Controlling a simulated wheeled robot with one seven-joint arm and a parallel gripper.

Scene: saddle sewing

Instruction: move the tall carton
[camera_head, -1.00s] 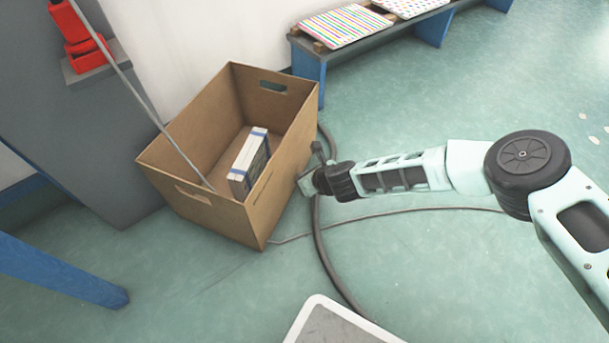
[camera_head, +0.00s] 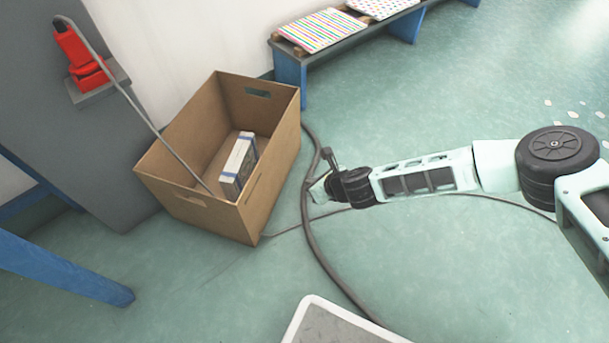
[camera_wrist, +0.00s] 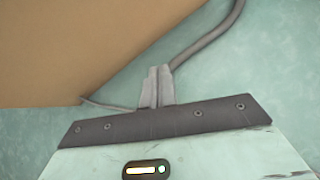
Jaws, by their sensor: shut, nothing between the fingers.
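The tall carton (camera_head: 238,165) is likely the white and blue box standing inside the large brown open-topped box (camera_head: 215,219); it is the only carton in there. My gripper (camera_head: 316,188) is outside the brown box, to the right of its right wall, over the floor and apart from the carton. In the wrist view my gripper (camera_wrist: 156,88) is shut, its two grey fingers together with nothing between them. The brown box wall (camera_wrist: 70,50) fills the upper left of the wrist view. The carton does not show there.
A thick dark hose (camera_head: 309,225) curves over the green floor under my gripper. A thin rod or cable (camera_head: 135,100) runs from a red device (camera_head: 80,60) down into the brown box. A blue bench (camera_head: 290,75) stands behind, a blue leg (camera_head: 70,274) at left. Floor at right is open.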

